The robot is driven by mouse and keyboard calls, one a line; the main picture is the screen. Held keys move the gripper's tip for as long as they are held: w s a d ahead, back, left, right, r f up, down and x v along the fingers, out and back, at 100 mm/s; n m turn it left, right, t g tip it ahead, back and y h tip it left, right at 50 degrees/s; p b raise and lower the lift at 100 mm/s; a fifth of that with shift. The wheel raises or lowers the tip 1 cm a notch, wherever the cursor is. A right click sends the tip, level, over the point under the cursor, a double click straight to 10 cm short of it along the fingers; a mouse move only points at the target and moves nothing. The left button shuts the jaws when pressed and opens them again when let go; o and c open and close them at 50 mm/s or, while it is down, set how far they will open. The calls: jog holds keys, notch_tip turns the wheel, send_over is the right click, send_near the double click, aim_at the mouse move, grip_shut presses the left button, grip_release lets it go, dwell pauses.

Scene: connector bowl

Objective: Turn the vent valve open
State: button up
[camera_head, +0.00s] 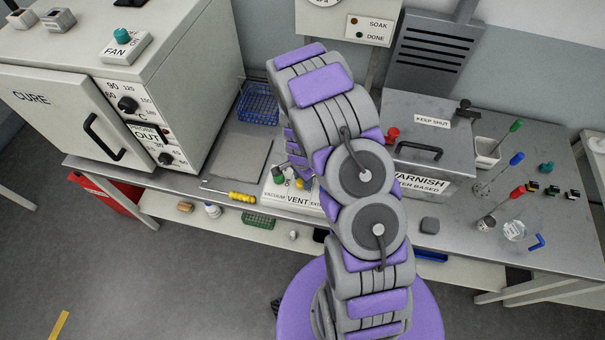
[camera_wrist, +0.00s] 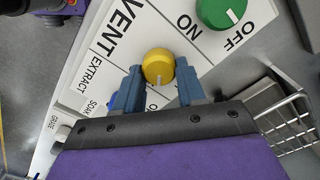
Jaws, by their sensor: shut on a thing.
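The vent valve is a round yellow knob (camera_wrist: 158,68) with a short white line, on a white panel (camera_wrist: 95,62) beside the word VENT. In the wrist view the line points toward my gripper's body. My gripper (camera_wrist: 159,74) is shut on the yellow knob, one blue finger on each side. In the head view the panel (camera_head: 292,198) lies at the bench's front edge, left of my arm, which hides its right part. The fingertips cannot be made out clearly there.
A green knob (camera_wrist: 221,12) with ON and OFF marks is close to the yellow one. A wire basket (camera_wrist: 290,122) is near my gripper's right side. The cure oven (camera_head: 115,85) stands left, the varnish tank (camera_head: 425,150) right. A yellow-handled screwdriver (camera_head: 240,197) lies left of the panel.

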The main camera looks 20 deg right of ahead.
jog(key=m+p, duration=0.3)
jog(key=m, duration=0.1)
jog(key=shift+s+r+p, duration=0.1)
jog(key=shift+r+p, duration=0.1)
jog(key=shift+p, duration=0.2)
jog(key=shift+f+m+p, duration=0.1)
jog(key=shift+m+p, duration=1.3)
jog(key=shift+m, duration=0.3)
jog(key=o, duration=1.1)
jog(key=shift+a, duration=0.1)
jog(key=shift+c, duration=0.2)
notch_tip(320, 180, up, 17)
